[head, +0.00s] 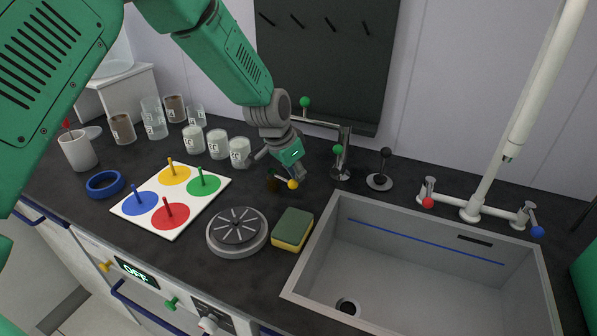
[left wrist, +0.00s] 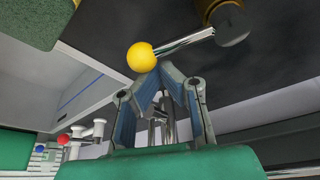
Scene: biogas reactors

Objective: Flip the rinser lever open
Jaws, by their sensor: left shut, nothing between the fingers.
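A lever with a yellow ball knob (head: 292,184) stands on the dark counter behind the round grey spoked rinser (head: 237,231). In the left wrist view its yellow ball (left wrist: 141,57) sits on a shiny metal rod that runs to a dark and brass-coloured base (left wrist: 228,22). My left gripper (head: 294,174) is shut and empty, with its fingertips at the yellow ball. The wrist view shows the fingertips (left wrist: 160,72) close beside the ball; I cannot tell whether they touch. The lever's base is partly hidden in shadow in the head view. My right gripper is not in view.
A green and yellow sponge (head: 292,229) lies right of the rinser, beside the sink (head: 420,270). A tap (head: 343,150) and a black-knobbed lever (head: 382,168) stand behind the sink. White cups (head: 216,143) and a peg board (head: 172,198) are to the left.

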